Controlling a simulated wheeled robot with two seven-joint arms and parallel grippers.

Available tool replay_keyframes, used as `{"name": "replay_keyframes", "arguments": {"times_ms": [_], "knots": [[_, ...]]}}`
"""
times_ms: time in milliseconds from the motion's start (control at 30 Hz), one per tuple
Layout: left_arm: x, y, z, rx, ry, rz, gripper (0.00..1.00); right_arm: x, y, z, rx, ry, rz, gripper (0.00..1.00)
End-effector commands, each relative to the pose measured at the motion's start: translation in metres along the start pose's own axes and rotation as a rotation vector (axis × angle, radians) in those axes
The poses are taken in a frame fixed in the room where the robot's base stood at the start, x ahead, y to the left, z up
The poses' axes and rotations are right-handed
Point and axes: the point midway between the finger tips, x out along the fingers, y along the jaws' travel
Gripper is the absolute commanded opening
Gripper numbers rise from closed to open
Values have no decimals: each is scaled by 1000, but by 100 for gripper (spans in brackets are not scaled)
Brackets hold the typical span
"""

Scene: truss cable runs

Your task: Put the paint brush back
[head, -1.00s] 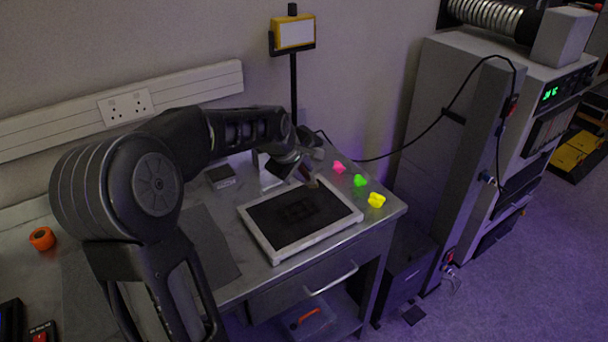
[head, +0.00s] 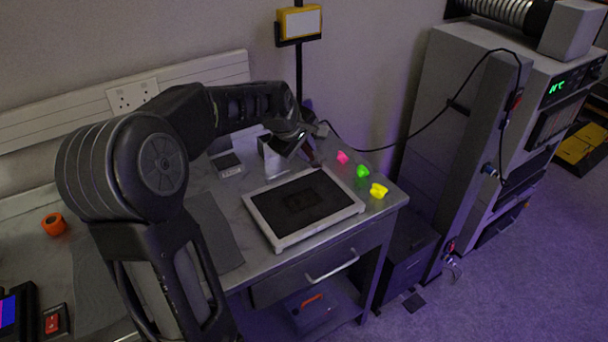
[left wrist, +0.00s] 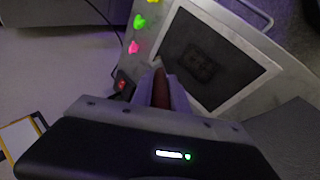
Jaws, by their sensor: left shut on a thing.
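My left gripper (head: 304,149) is above the bench, just behind the far edge of a white-framed dark tray (head: 272,236). It is shut on a reddish-brown thing, which looks like the paint brush (left wrist: 160,88). In the left wrist view it shows between the two fingers, its far end hidden; in the head view only a small dark reddish part shows below the fingers. A pale metal upright piece (head: 272,157) stands just left of the gripper; whether it is the brush's holder I cannot tell. My right gripper is not in view.
Pink (head: 342,157), green (head: 362,171) and yellow (head: 378,190) small pieces lie right of the tray. A small grey box (head: 227,164) is left of the pale upright. A black post with a yellow-framed sign (head: 299,22) stands behind. An orange ring (head: 53,224) lies far left.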

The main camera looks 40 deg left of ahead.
Motion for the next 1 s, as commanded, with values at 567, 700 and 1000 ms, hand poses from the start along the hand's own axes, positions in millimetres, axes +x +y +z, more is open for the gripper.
{"name": "replay_keyframes", "arguments": {"times_ms": [567, 700, 1000], "knots": [[53, -20, 106, 458, -319, 68, 0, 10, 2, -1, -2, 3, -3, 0], [72, -34, 180, 783, -539, 121, 0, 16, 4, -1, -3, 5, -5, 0], [75, -58, 284, 1286, -862, 199, 0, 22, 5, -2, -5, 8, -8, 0]]}}
